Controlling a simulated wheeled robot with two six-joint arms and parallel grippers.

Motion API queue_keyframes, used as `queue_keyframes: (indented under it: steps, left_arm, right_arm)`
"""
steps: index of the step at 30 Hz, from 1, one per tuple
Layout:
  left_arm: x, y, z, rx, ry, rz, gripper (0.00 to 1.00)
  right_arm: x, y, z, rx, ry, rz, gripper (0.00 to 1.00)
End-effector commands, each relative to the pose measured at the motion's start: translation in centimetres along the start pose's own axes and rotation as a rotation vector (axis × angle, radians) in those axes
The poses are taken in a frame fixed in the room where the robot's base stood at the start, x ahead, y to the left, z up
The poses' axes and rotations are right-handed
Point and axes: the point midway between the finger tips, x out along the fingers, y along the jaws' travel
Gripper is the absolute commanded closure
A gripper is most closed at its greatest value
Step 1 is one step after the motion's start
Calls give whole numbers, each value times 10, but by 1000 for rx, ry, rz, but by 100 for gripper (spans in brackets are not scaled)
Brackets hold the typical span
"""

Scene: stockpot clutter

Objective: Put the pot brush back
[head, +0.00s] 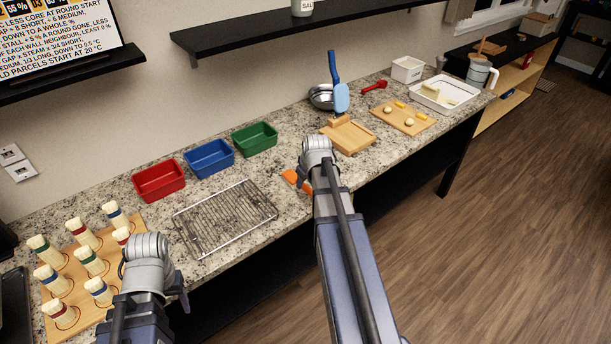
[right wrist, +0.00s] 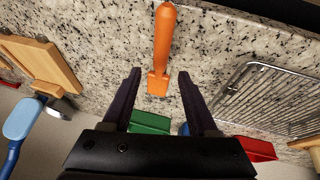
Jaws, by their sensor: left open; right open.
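An orange tool (right wrist: 160,50) with a rounded handle and a flat, squared end lies on the speckled counter; it also shows partly behind my right gripper in the head view (head: 291,177). A blue-handled tool with a pale blue oval head (head: 341,98) stands up near the steel bowl; its pale head shows at the left of the right wrist view (right wrist: 21,118). I cannot tell which is the pot brush. My right gripper (right wrist: 160,74) is open and empty, its fingertips either side of the orange tool's squared end. My left gripper (head: 178,292) is open beside the peg board.
A wire rack (head: 226,216) lies near the counter's front edge. Red (head: 158,181), blue (head: 209,159) and green (head: 255,139) bins stand behind it. A wooden board (head: 348,138), steel bowl (head: 321,97) and white tray (head: 457,92) are further right. A board with several pegs (head: 102,313) is at left.

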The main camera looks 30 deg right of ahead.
Motion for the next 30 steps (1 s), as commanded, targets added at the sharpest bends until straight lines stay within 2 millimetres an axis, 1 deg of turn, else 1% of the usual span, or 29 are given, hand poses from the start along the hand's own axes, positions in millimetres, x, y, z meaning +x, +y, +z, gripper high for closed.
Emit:
queue_keyframes:
  steps: [1,3,7,11,20,22,23,26,27,29,30]
  left_arm:
    - [-16,-2,1,0,0,0,41]
    - [-26,-2,2,0,0,0,41]
    - [-39,-4,2,0,0,0,41]
    - [-44,-4,3,0,0,0,41]
    - [-42,-4,2,0,0,0,41]
    - [-42,-4,2,0,0,0,41]
    - [-42,-4,2,0,0,0,41]
    - [-42,-4,2,0,0,0,41]
    - [-42,-4,2,0,0,0,41]
    - [-42,-4,2,0,0,0,41]
    - [-42,-4,2,0,0,0,41]
  right_arm:
    - [-17,1,-2,0,0,0,41]
    - [-28,1,-2,0,0,0,41]
    - [-43,0,-1,1,0,0,41]
    - [-48,0,0,1,0,0,41]
    - [-47,0,0,0,0,-1,41]
    - [-48,-8,-1,-4,-4,-7,41]
    - [-48,-14,-2,-7,-8,-13,41]
    - [-51,-58,-6,-28,-36,-52,41]
    - [-54,-82,-7,-40,-56,-72,41]
    - [-59,-123,-6,-61,-91,-103,41]
    - [-64,-151,-4,-75,-118,-122,41]
